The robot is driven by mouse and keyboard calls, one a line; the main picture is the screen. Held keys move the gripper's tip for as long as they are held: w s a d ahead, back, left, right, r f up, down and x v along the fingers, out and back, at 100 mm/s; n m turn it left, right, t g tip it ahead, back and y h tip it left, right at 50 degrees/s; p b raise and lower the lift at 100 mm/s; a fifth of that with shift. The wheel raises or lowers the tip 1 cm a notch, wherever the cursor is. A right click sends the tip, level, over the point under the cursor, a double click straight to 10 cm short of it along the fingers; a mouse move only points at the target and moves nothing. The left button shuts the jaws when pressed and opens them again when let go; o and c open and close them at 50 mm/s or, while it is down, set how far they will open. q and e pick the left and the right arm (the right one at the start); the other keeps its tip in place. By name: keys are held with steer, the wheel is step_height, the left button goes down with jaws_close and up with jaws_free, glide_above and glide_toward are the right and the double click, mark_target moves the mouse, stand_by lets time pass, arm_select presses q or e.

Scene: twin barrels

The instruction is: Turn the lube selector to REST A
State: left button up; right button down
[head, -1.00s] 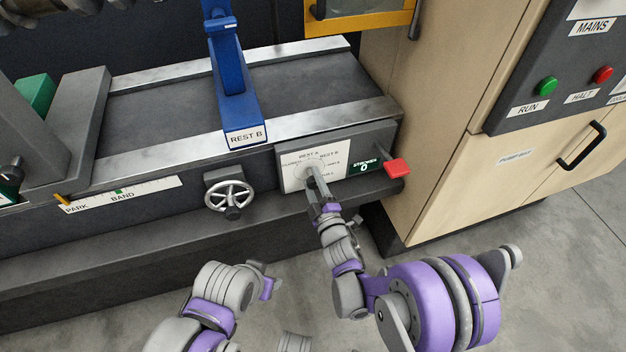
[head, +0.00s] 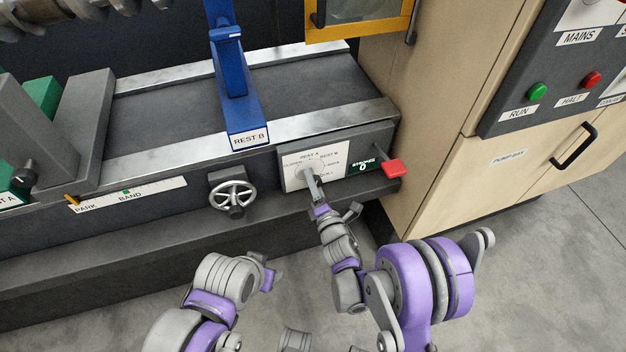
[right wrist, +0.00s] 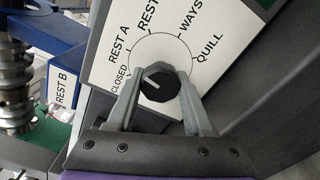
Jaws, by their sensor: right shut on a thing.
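The lube selector is a small dark knob (right wrist: 160,86) on a white dial plate (right wrist: 188,25) marked CLOSED, REST A, REST B, WAYS and QUILL. In the right wrist view its white mark points up-left, towards the CLOSED and REST A side; I cannot tell exactly which. My right gripper (right wrist: 158,95) is shut on the knob, one finger on each side. In the head view the right gripper (head: 311,180) reaches the dial plate (head: 296,172) and hides the knob. My left gripper (head: 269,276) is low in front of the machine, away from it; its fingers are unclear.
A red lever (head: 392,167) sticks out right of the plate beside the STROKES counter (head: 365,165). A handwheel (head: 233,194) is to the left. The blue REST B stand (head: 233,85) rises behind. A wooden cabinet (head: 440,110) stands at the right.

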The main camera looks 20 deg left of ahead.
steer(key=shift+n, duration=0.8)
steer(key=shift+c, duration=1.5)
jaws_free()
steer(key=b+v, duration=0.3)
steer(key=v, duration=0.8)
steer(key=shift+w, duration=0.1)
